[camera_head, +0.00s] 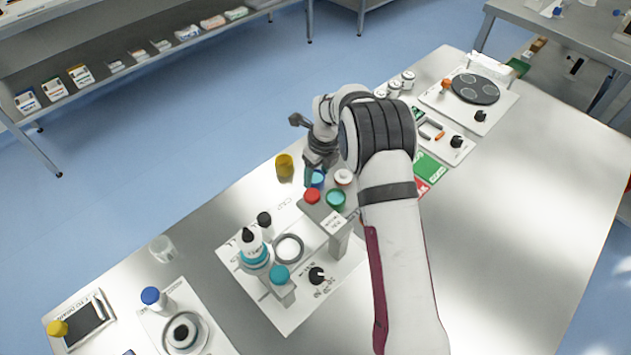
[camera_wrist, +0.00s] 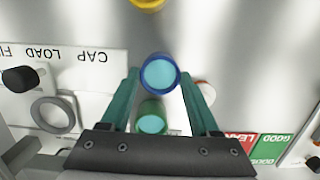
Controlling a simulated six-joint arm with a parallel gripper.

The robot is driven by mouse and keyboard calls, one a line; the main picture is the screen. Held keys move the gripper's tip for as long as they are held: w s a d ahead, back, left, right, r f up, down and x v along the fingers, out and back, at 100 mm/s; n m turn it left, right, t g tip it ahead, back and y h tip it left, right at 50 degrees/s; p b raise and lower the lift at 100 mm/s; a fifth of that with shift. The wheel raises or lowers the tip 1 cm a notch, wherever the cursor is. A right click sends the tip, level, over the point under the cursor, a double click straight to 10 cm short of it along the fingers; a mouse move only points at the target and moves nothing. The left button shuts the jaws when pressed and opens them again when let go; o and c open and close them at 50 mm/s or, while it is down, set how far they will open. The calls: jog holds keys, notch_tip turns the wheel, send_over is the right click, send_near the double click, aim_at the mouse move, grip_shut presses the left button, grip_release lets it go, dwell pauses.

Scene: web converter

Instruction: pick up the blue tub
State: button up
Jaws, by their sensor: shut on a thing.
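The blue tub (camera_wrist: 160,73) has a blue rim and light blue contents. It sits between the green fingertips of my gripper (camera_wrist: 160,84) in the wrist view, with a finger against each side. In the head view the blue tub (camera_head: 318,179) shows partly behind my gripper (camera_head: 313,174), near the middle of the table. My gripper is shut on it. I cannot tell whether its base touches the table.
A green tub (camera_head: 335,199) stands close by, between the fingers' bases in the wrist view. A white and red tub (camera_head: 343,177) is to the right, a yellow tub (camera_head: 284,166) to the left. The capping station (camera_head: 290,315) stands in front.

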jog(key=c, duration=0.5)
jog(key=shift+r, duration=3)
